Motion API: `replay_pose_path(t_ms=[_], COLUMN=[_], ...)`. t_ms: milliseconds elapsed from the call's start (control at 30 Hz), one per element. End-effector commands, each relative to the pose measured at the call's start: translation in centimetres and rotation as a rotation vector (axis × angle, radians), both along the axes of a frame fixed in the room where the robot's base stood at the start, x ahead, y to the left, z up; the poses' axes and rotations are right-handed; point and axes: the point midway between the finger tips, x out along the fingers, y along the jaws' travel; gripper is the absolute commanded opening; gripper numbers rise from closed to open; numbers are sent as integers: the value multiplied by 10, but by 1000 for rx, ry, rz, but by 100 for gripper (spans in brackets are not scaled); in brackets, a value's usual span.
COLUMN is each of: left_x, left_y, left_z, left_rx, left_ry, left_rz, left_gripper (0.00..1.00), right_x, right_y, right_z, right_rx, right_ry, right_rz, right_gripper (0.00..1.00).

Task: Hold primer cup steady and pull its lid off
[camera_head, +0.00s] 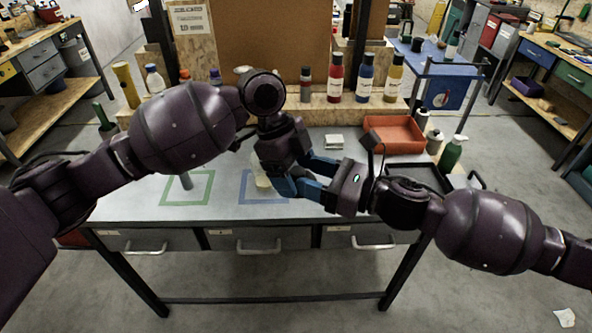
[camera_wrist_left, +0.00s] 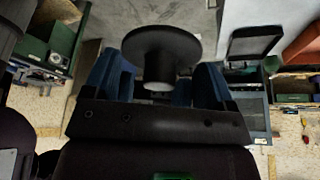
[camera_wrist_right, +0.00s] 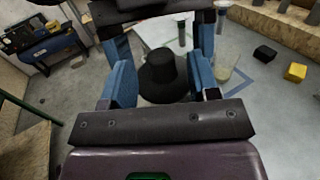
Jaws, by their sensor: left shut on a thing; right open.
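A dark piece with a wide round flange and a narrower stem (camera_wrist_left: 162,45) lies between the blue fingers of my left gripper (camera_wrist_left: 163,66), which is shut on it. The dark piece also shows hat-like in the right wrist view (camera_wrist_right: 165,78), between the fingers of my right gripper (camera_wrist_right: 160,72). I cannot tell whether it is the primer cup or its lid. My right gripper is open; whether its fingers touch the piece is unclear. In the head view my left gripper (camera_head: 281,183) points down, beside my right gripper (camera_head: 308,176), and the piece is hidden.
A pale translucent vessel (camera_wrist_right: 222,68) stands in the blue outlined square. A red tray (camera_head: 395,135) and a black tray (camera_head: 430,178) are at the right. Several bottles line the back ledge. The left front tabletop is clear.

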Motion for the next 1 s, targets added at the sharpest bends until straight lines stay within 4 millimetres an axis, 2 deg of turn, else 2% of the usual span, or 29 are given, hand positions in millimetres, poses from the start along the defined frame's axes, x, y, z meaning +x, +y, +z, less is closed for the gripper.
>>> replay_pose_path(t_ms=[33, 200, 500, 633, 733, 1000], left_x=[0, 0, 0, 0, 0, 0], left_y=[1, 1, 0, 0, 0, 0], left_z=[0, 0, 0, 0, 0, 0], left_rx=[3, 3, 1, 0, 0, 0], left_ry=[0, 1, 1, 0, 0, 0], left_rz=[1, 1, 1, 1, 1, 1], left_gripper=[53, 52, 51, 51, 51, 51], right_x=[-4, -19, -37, -40, -45, -81], right_y=[-12, -41, -73, -78, -81, -70], right_z=[-2, -2, 0, -1, -8, -56], right_rx=[-3, -2, -1, 0, 2, 145], right_ry=[3, 2, 0, 2, 21, 185], right_rz=[-6, -6, -2, -1, -5, -73], right_gripper=[59, 59, 59, 59, 59, 59])
